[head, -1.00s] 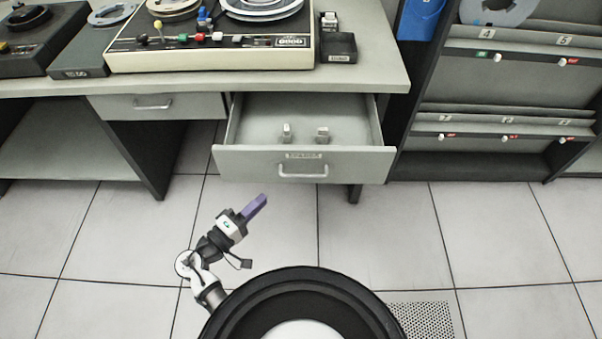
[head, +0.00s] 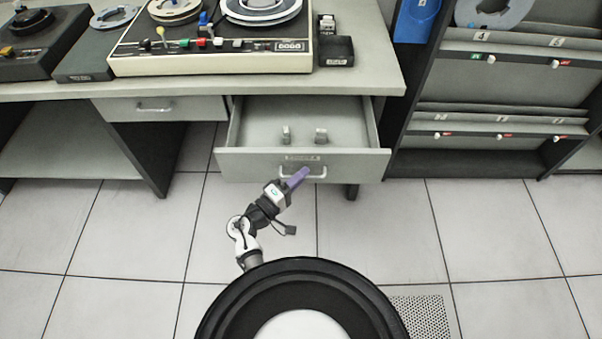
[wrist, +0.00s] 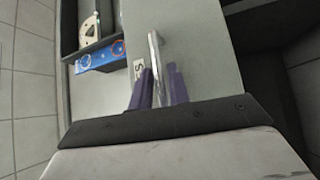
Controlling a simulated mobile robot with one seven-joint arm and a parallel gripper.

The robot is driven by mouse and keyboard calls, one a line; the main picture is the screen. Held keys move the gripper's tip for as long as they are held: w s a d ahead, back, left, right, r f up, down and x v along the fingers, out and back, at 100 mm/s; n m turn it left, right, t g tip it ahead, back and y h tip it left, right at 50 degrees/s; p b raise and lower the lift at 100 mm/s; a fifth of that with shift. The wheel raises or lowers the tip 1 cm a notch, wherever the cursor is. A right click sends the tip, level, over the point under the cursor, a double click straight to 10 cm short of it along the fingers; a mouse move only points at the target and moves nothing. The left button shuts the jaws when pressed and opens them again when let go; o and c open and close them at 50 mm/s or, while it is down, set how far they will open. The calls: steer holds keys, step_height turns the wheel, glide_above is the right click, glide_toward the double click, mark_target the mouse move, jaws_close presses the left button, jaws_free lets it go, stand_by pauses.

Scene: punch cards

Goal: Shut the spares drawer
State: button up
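The spares drawer (head: 237,164) is pulled out from under the desk, with two small pale blocks (head: 287,134) (head: 321,135) standing inside. Its front carries a label and a metal bar handle (head: 318,174). My gripper (head: 304,172) has purple fingers and is at the middle of the drawer front, over the handle. In the wrist view, my gripper (wrist: 159,90) is open. One finger shows on each side of the handle bar (wrist: 155,52), with narrow gaps. Whether a finger touches the drawer front cannot be told.
The desk (head: 365,75) bears a tape machine (head: 213,62) and a small black box (head: 336,51). A second, closed drawer (head: 180,109) is at left. A dark rack (head: 402,125) stands close to the right. The tiled floor (head: 370,235) before the desk is clear.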

steer(key=shift+w+d, duration=0.15)
steer(key=shift+c, duration=0.2)
jaws_close()
steer(key=b, duration=1.8)
glide_above(301, 124)
steer(key=s, duration=0.1)
steer(key=shift+d+f, duration=0.1)
steer(key=shift+f, duration=0.05)
steer(key=shift+w, duration=0.55)
steer(key=shift+w+r, duration=0.1)
steer(key=shift+r, duration=0.2)
